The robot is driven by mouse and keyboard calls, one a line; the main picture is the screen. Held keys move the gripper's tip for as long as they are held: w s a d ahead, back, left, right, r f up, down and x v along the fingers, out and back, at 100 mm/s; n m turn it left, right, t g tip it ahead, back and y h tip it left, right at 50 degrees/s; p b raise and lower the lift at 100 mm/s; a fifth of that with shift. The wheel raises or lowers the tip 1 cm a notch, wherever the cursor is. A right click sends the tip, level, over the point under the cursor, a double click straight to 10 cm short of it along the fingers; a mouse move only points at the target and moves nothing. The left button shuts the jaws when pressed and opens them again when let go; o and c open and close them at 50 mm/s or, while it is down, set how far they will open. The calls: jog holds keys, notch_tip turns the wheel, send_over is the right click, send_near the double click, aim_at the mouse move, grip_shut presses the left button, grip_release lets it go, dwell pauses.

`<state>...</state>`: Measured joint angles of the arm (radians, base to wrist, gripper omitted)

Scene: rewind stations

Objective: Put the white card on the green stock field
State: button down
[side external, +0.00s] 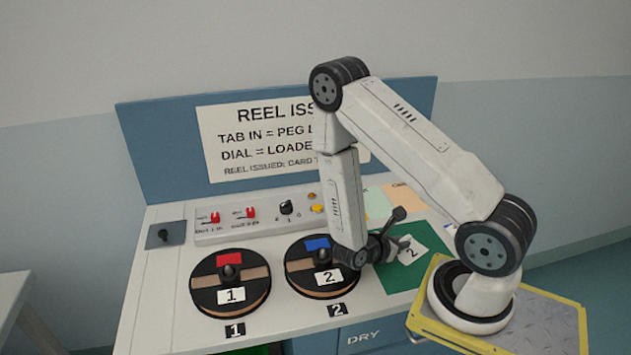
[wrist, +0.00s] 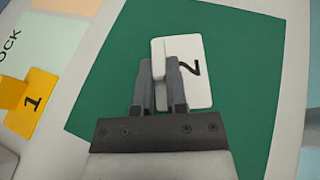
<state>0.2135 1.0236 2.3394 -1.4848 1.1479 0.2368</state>
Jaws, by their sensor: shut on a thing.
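The white card (wrist: 195,85), marked 2, is over the green stock field (wrist: 110,85) in the wrist view. My gripper (wrist: 166,62) is shut on it, with the fingers close together near its left part. The fingers hide part of the card. In the side view the card (side external: 411,252) shows beside my gripper (side external: 392,232), over the green field (side external: 400,278). I cannot tell whether the card touches the field.
A yellow card (wrist: 32,106) marked 1 lies left of the green field. Reel 1 (side external: 204,290) and reel 2 (side external: 300,277) stand on the bench left of my gripper. A switch panel (side external: 240,230) is behind them. Bare green shows around the white card.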

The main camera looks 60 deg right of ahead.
dwell(0.3)
jog(key=c, duration=0.7)
grip_release()
jog(key=shift+f, duration=0.1)
jog(key=shift+o, duration=0.2)
jog(key=shift+v, duration=6.05)
